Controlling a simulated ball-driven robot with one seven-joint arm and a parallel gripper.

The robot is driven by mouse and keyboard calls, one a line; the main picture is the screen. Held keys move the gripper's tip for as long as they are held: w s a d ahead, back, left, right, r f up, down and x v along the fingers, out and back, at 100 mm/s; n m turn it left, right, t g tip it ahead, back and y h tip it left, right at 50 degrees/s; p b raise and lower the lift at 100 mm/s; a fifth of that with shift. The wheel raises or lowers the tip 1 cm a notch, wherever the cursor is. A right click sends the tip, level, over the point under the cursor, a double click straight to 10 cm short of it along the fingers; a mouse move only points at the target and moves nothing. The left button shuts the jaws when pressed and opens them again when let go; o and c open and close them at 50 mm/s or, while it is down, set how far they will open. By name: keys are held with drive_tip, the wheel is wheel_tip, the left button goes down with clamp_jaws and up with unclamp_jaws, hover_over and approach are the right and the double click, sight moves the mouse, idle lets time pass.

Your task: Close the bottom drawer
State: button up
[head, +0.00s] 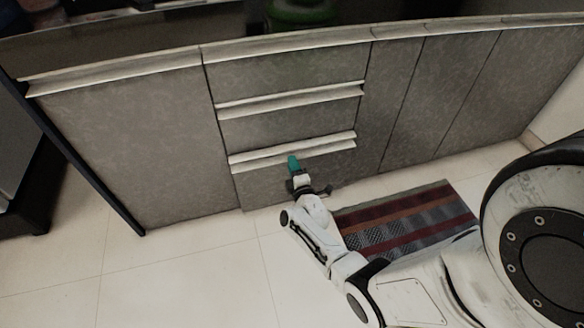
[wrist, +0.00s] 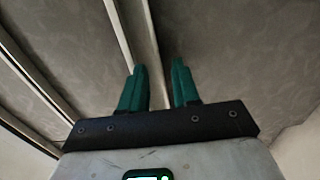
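The bottom drawer (head: 262,182) is the lowest of a stack of grey drawers, with a pale handle strip (head: 335,139) along its top. Its front looks about flush with the cabinet; I cannot tell whether a small gap remains. My gripper (head: 293,161) is at the middle of this drawer front, at its upper edge, and seems close to or touching it. In the wrist view, the two teal fingers (wrist: 159,78) stand apart with nothing between them, pointing at the grey front and pale strips. Contact is not clear.
The middle drawer (head: 285,125) and top drawer above look shut. Plain cabinet doors (head: 130,150) flank the stack. A striped rug (head: 405,222) lies on the floor at right. The tiled floor (head: 190,275) at left is clear. A dark object (head: 20,190) stands at far left.

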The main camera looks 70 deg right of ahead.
drive_tip(key=shift+w+d, duration=0.35)
drive_tip(key=shift+d, duration=0.1)
clamp_jaws()
idle(1.2)
